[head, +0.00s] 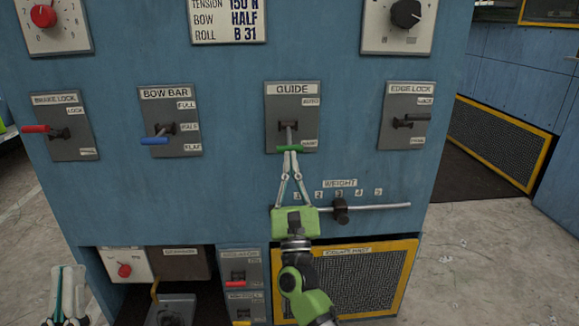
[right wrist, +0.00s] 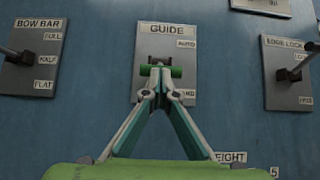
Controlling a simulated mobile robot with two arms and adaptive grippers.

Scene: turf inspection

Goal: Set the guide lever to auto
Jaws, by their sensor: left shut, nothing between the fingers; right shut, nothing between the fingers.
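The guide lever (head: 291,149) has a green handle and stands on a grey plate (head: 308,107) labelled GUIDE. The handle is at the low end of the plate, beside the lower label and away from the AUTO label (head: 311,101) at the top. The green handle also shows in the right wrist view (right wrist: 174,72). My right gripper (head: 289,153) is shut and empty, its fingertips right at the underside of the handle; whether they touch it I cannot tell. My left gripper (head: 67,270) is shut and empty at the bottom left, away from the panel's levers.
The bow bar lever (head: 155,141) with a blue handle is left of the guide plate, and the edge lock lever (head: 404,123) is right. A weight rod (head: 385,207) with a dark slider (head: 340,210) sticks out below. A mesh panel (head: 365,282) is underneath.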

